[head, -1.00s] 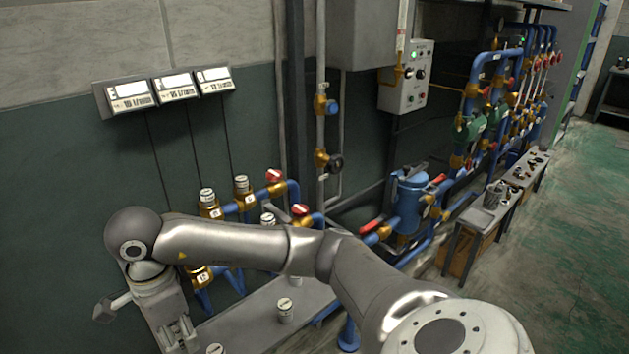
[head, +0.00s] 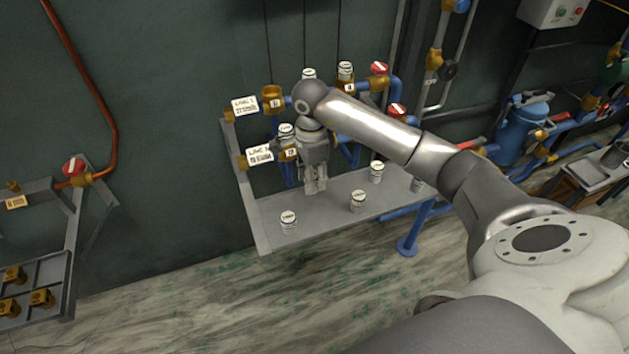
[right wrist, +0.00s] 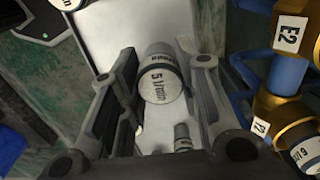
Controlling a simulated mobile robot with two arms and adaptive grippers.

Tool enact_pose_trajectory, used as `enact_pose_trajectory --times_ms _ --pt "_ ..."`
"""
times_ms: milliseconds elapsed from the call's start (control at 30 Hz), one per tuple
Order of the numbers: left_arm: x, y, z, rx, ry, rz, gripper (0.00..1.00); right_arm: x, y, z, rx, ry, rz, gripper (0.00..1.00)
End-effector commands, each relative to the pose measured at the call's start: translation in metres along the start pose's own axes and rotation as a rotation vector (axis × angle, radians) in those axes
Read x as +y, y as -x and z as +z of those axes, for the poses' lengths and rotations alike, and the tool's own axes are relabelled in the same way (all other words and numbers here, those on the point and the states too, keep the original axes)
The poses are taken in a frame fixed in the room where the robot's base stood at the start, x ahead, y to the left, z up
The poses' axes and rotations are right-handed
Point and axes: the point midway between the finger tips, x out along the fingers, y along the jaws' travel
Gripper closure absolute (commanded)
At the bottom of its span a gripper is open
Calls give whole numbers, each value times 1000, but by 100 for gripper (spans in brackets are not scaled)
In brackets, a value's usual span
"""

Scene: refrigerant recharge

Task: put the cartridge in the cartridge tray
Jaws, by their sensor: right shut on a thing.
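My right gripper (head: 316,188) points down above the grey tray-like shelf (head: 270,236) below the wall pipes. In the right wrist view its fingers are shut around a white cartridge (right wrist: 162,78) with a dark band, labelled "5 l/min". That cartridge is hard to make out in the head view. Several similar cartridges stand upright on the shelf, one at its front left (head: 289,222) and one near the middle (head: 358,202). I take this shelf for the cartridge tray. My left gripper is not in view.
Brass sockets (head: 273,97) and blue pipes with red-handled valves (head: 379,68) stand behind the shelf; some sockets hold cartridges (head: 345,70). A compartmented rack (head: 54,268) with brass pieces is at the left. Floor (head: 180,310) between rack and shelf is clear.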

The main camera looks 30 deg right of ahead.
Motion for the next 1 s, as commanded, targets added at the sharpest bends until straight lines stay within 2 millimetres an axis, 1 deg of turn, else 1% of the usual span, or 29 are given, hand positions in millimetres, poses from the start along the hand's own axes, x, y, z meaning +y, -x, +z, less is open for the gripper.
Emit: enact_pose_trajectory --times_ms 167,300,400,667,767,800,933,967,1000 --pt "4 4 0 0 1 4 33 -6 -13 -9 1 -2 3 99" --pt "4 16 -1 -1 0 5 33 -5 -33 -8 -1 0 4 99" --pt "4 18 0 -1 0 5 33 -6 -41 -8 -1 0 0 99" --pt "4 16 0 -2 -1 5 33 -7 -43 -8 0 1 -2 99" --pt "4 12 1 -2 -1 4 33 -7 -47 -8 0 1 -2 99" --pt "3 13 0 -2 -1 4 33 -6 -46 -8 0 1 -2 66" --pt "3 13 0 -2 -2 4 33 -6 -46 -8 0 0 -1 50" --pt "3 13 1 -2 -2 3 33 -6 -46 -8 0 0 -1 47" --pt "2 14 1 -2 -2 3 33 -6 -46 -8 0 0 -1 47"
